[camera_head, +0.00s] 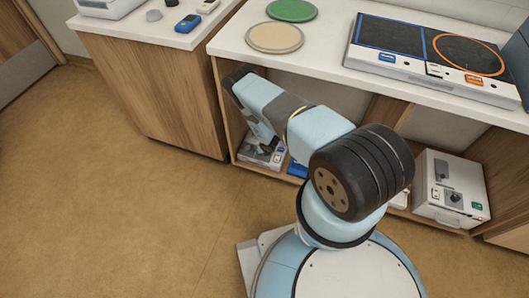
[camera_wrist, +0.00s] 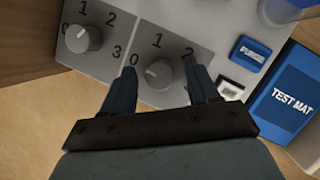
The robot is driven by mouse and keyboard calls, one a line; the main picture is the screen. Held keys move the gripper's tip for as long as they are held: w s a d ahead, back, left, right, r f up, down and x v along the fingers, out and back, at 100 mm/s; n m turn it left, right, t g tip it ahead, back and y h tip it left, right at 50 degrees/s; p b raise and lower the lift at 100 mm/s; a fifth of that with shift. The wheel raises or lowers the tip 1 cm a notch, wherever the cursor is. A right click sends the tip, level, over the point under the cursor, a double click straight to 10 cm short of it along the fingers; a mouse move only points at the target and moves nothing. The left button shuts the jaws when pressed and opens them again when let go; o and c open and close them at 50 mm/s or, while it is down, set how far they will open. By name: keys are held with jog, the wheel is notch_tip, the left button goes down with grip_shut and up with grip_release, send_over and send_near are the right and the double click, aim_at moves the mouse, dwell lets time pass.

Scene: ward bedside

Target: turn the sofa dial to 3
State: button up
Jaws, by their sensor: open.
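In the wrist view, a light panel (camera_wrist: 205,22) carries two grey round dials on darker plates. One dial (camera_wrist: 159,73) has 0, 1 and 2 visible around it; any further number is hidden by my finger. The other dial (camera_wrist: 82,38), upper left, has 1, 2 and 3 readable. I see no name that tells which is the sofa dial, and the knob settings are unclear. My gripper (camera_wrist: 160,66) is open, its fingers on either side of the nearer dial; contact cannot be told. In the head view the panel (camera_head: 258,152) is low in the shelf, partly behind my arm.
A blue TEST MAT piece (camera_wrist: 287,97) lies right of the panel, near a blue label (camera_wrist: 249,53) and white switch (camera_wrist: 231,89). A white box with a knob (camera_head: 450,190) stands on the shelf at right. The countertop (camera_head: 230,42) overhangs; floor at left is clear.

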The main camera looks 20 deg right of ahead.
jog(key=shift+s, duration=0.1)
jog(key=c, duration=0.9)
jog(key=shift+d, duration=0.25)
jog(key=shift+c, duration=0.6)
jog(key=shift+a, duration=0.25)
